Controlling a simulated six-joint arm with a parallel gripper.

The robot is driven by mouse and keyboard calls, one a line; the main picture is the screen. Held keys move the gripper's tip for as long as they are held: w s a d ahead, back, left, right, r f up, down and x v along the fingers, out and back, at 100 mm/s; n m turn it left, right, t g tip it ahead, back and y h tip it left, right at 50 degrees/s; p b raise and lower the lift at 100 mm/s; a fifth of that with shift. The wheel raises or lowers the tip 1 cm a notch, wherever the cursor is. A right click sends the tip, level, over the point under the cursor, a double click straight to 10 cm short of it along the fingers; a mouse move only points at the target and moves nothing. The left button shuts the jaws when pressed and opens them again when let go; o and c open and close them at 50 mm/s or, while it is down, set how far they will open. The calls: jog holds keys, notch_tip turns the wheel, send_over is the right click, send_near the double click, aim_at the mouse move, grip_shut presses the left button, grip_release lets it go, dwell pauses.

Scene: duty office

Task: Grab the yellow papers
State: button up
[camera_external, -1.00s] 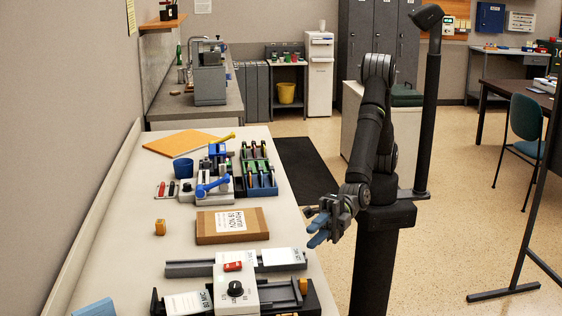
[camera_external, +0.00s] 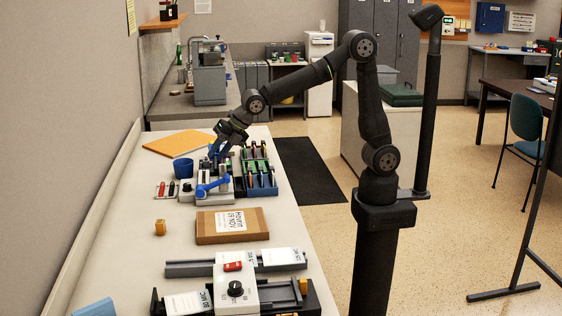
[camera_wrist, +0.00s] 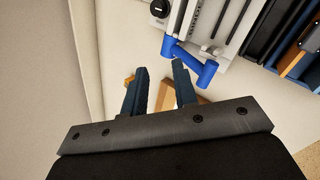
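The yellow papers (camera_external: 180,143) look like a flat orange-yellow sheet or folder lying on the far left part of the long table. My gripper (camera_external: 216,154) is to the right of the papers in the external view, low over the device with blue handles, and apart from the papers. In the wrist view my gripper (camera_wrist: 160,80) has its two blue fingers spread, with nothing held between them. The papers do not show in the wrist view.
The device's blue handle (camera_external: 212,186) is close to my gripper, and it shows in the wrist view (camera_wrist: 190,62). The table's left side is mostly clear.

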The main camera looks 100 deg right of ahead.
jog(key=s+d+r+m+g+h, duration=0.15)
jog(key=s+d, duration=0.25)
jog(key=d, duration=0.5)
jog(key=s+d+r+m+g+h, duration=0.15)
jog(key=s+d, duration=0.25)
jog(key=d, duration=0.5)
jog(key=m+g+h, duration=0.1)
jog(key=m+g, duration=0.1)
jog(key=g, duration=0.2)
send_near(263, 142)
jog(key=x, duration=0.4)
jog(key=shift+s+d+f, duration=0.25)
jog(key=shift+f, duration=0.05)
jog(key=shift+x, duration=3.25)
jog(key=shift+w, duration=0.15)
grip_shut()
